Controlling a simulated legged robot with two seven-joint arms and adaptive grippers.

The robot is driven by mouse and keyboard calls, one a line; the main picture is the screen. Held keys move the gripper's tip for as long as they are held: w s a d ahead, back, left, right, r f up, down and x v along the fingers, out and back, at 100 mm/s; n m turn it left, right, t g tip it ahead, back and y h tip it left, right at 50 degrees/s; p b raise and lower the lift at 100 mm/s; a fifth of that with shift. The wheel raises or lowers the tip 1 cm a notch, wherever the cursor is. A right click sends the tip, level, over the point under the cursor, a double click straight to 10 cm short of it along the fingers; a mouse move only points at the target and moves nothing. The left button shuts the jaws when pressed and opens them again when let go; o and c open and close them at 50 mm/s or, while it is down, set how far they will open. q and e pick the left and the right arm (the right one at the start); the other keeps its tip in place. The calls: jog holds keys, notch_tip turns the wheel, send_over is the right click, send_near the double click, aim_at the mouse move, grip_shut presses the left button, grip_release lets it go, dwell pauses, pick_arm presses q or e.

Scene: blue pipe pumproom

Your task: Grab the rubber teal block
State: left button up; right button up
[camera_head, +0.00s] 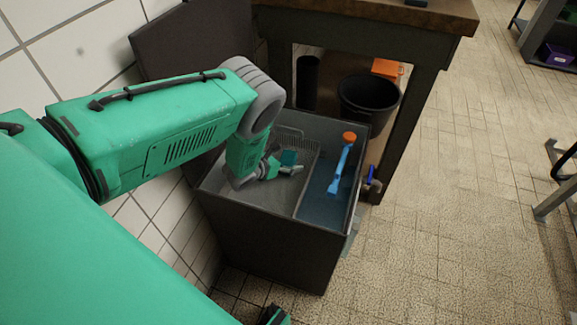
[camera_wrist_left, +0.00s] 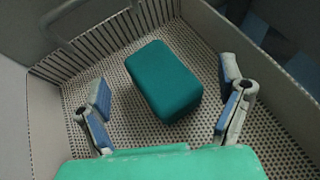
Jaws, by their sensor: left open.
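The teal rubber block (camera_wrist_left: 164,81) lies on the perforated floor of a grey basket (camera_wrist_left: 122,125) in the left wrist view. In the head view the block (camera_head: 289,158) shows small, just beyond my left gripper (camera_head: 283,168). My left gripper (camera_wrist_left: 162,112) is open, its two fingers spread to either side of the block's near end. The fingers appear apart from the block, with nothing between them but the basket floor and the block's near part. The exact height of the fingertips above the floor is hard to tell.
The basket sits in a dark tub (camera_head: 270,235) with a water-filled side at right. A blue tool with an orange end (camera_head: 341,170) leans there. A black bucket (camera_head: 368,97) stands behind, under a workbench (camera_head: 370,17). Tiled wall is at left; open floor at right.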

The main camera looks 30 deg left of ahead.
pick_arm(q)
jog(key=shift+w+a+f, duration=0.15)
jog(key=shift+w+f, duration=0.35)
jog(key=shift+w, duration=0.15)
jog(key=shift+r, duration=0.1)
jog(key=shift+c, duration=1.3)
jog(key=shift+d, duration=0.25)
jog(key=c, duration=1.5)
jog(key=shift+a, duration=0.1)
jog(key=shift+r, duration=0.1)
